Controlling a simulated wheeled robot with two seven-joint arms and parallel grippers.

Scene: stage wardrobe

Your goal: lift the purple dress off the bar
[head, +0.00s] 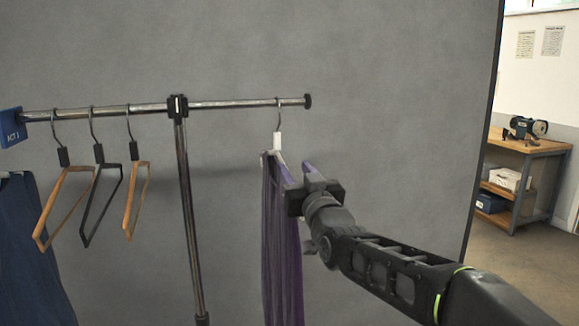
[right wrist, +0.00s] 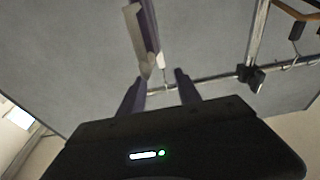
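The purple dress (head: 282,250) hangs on a hanger with a white neck (head: 278,142), its metal hook over the right part of the bar (head: 230,104). My right gripper (head: 298,171) is just right of the dress top, below the hanger neck, in the head view. In the right wrist view its two fingers (right wrist: 160,93) stand apart, with the pale hanger (right wrist: 146,70) near the left finger. I cannot tell whether they touch. The dress's far side is hidden. My left gripper is not in view.
Several empty hangers (head: 130,205) and a dark blue garment (head: 32,260) hang left of the rack's upright (head: 188,210). A blue sign (head: 12,127) caps the left end. A grey backdrop (head: 390,100) stands behind. A workbench (head: 528,147) is at far right.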

